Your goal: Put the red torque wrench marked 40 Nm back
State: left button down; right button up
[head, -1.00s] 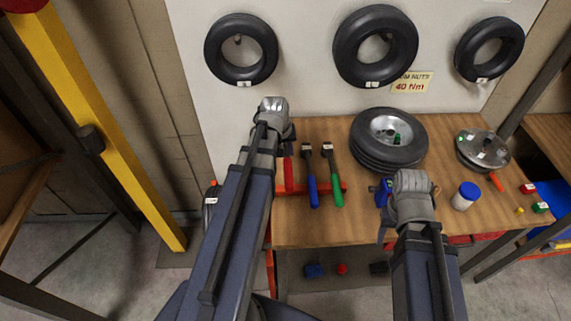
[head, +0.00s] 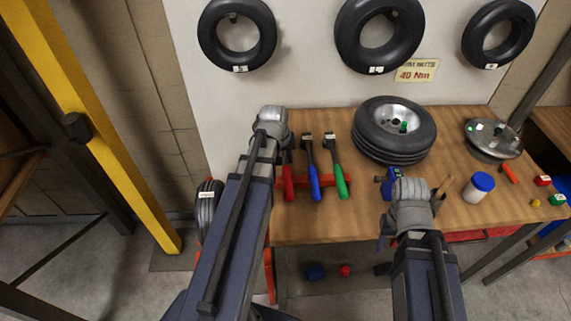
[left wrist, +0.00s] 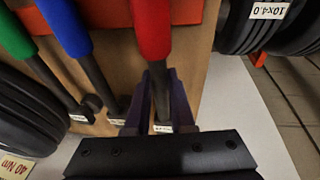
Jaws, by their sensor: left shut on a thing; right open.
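The red-handled torque wrench (head: 289,184) is at the left end of the row, beside the blue-handled wrench (head: 314,183) and the green-handled wrench (head: 341,181). In the left wrist view its red handle (left wrist: 152,30) overlaps the red rack (left wrist: 190,12); I cannot tell if it rests there. My left gripper (head: 286,146) is shut on the wrench's dark shaft; its fingers (left wrist: 160,95) straddle it. The small tags near the wrench heads are too small to read. My right gripper (head: 408,200) is open over the bench's front, its fingers mostly hidden by the wrist.
On the wooden bench (head: 455,222) are a wheel (head: 365,138), a blue tool (head: 390,183), a blue-lidded jar (head: 478,187) and a disc (head: 490,140). Tyres hang behind, with a 40 Nm sign (head: 417,71). A yellow post (head: 95,130) stands left.

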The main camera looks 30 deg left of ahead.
pick_arm(q)
jog(key=shift+f, duration=0.1)
jog(key=shift+f, duration=0.1)
jog(key=shift+f, duration=0.15)
jog(key=c, duration=0.8)
grip_release()
jog(key=shift+o, duration=0.2)
jog(key=p+v, duration=1.1)
jog(key=v, duration=0.1)
jog(key=shift+r+p, duration=0.3)
jog(key=shift+p, duration=0.1)
jog(key=shift+d, duration=0.1)
